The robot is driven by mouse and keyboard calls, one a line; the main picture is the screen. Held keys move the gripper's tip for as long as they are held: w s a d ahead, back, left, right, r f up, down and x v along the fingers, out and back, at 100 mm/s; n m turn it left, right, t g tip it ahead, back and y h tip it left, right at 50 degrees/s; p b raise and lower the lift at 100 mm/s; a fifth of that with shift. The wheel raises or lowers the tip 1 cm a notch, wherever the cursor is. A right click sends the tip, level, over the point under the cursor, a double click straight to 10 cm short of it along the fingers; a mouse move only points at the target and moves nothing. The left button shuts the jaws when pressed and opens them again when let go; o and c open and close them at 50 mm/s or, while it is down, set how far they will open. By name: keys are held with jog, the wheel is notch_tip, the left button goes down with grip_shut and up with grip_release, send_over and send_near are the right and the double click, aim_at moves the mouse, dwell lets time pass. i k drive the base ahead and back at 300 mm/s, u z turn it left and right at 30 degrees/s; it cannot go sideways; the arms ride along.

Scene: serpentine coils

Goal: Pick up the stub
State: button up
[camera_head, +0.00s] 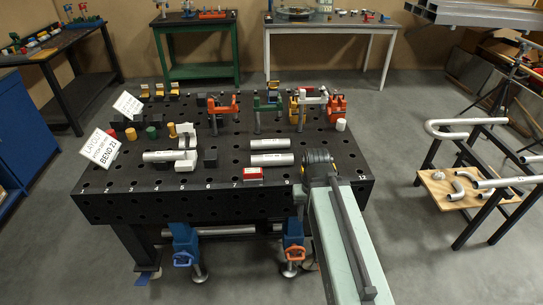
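Short silver tube pieces lie on the black perforated table (225,190). Two lie parallel near the middle: an upper tube (270,144) and a lower tube (272,159). A third tube (158,156) lies to the left, against a white block. I cannot tell which of them is the stub. My pale green arm reaches in from the bottom, and its dark end with my gripper (318,160) is over the table's right part, just right of the two tubes and apart from them. My fingers are too small and hidden to read.
Orange and green clamps (222,104) stand along the table's back. A small red block (253,174) lies near the front edge. White label cards (99,147) stand at the left. A rack with bent tubes (465,125) is at the right, with open floor between.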

aim_at(283, 144)
jog(key=u, duration=0.7)
jog(key=i, duration=0.5)
jog(key=u, duration=0.45)
